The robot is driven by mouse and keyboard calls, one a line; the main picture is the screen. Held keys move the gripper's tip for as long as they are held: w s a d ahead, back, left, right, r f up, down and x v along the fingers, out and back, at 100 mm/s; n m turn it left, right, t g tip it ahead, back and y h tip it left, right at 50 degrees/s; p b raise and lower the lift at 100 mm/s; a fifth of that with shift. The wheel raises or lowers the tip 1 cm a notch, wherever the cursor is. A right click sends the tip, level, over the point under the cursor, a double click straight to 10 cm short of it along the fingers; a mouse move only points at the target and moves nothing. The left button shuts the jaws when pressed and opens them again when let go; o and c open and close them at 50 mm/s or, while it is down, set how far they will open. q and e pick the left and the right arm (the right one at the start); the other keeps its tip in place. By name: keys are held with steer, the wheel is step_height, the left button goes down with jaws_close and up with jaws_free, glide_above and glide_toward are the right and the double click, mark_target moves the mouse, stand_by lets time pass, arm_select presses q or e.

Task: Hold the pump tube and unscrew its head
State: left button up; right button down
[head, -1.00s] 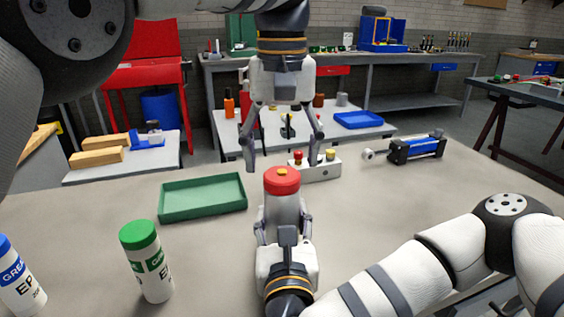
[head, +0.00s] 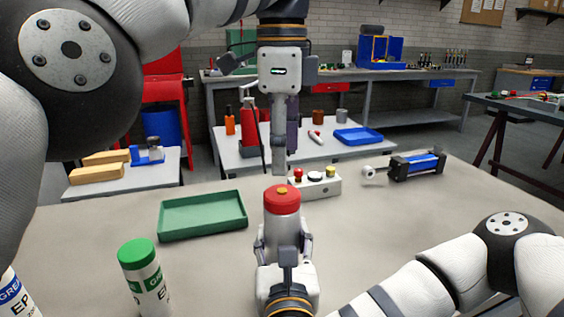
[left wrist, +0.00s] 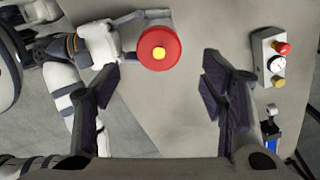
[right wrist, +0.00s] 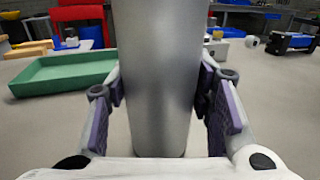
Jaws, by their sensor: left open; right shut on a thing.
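The pump tube (head: 282,229) is a grey metal cylinder standing upright on the bench, with a red head (head: 282,199) that has a yellow centre. My right gripper (head: 283,244) is shut on the tube's body; the right wrist view shows the tube (right wrist: 158,80) between its fingers (right wrist: 160,103). My left gripper (head: 280,165) is open and empty above the head, pointing down. In the left wrist view the red head (left wrist: 160,47) lies off-centre, beyond the tips of the left gripper's fingers (left wrist: 158,72). The head is on the tube.
A green tray (head: 203,230) lies left of the tube. A green-capped grease tube (head: 146,278) stands at front left. A button box (head: 316,187) is just behind the tube, and a blue cylinder unit (head: 418,166) lies at back right.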

mark_target(282, 190)
arm_select(q)
step_height(282, 190, down, 7)
steer(key=shift+f, duration=0.1)
steer(key=shift+c, duration=0.2)
steer(key=c, duration=1.1)
steer(key=n, duration=0.5)
steer(key=shift+c, duration=0.3)
steer(key=n, duration=1.1)
steer(key=shift+s+n, duration=0.1)
steer(key=shift+n, duration=0.3)
